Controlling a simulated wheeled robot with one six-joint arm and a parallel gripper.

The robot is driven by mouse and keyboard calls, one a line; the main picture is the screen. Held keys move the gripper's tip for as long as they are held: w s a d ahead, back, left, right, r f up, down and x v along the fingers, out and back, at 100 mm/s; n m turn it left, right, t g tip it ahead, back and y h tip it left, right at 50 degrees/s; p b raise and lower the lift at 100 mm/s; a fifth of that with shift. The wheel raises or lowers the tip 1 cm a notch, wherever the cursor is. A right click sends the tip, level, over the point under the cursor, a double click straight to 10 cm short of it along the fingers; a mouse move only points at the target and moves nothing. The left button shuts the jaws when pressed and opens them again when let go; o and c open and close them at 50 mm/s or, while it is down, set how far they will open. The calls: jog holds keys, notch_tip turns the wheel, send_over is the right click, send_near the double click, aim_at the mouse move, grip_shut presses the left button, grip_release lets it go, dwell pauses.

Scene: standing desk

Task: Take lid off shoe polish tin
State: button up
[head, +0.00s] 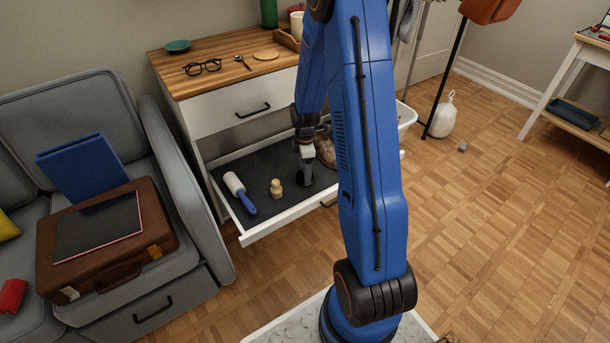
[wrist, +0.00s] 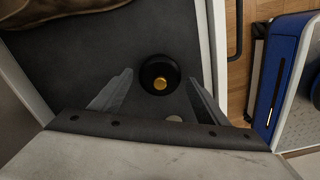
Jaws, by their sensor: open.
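A round black shoe polish tin (wrist: 150,82) with a small gold disc at its centre lies on the dark lining of the open drawer (head: 228,160). In the wrist view my gripper (wrist: 160,78) points down at it. The two fingers are apart, one on the left and one on the right of the tin, with a gap on each side. Nothing is held.
A brown item (head: 326,152) lies behind my arm. The drawer's white front edge (head: 280,223) borders the space. Glasses (head: 202,67) lie on the top.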

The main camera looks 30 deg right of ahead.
jog(key=shift+c, duration=0.4)
jog(key=c, duration=1)
jog(key=shift+c, duration=0.2)
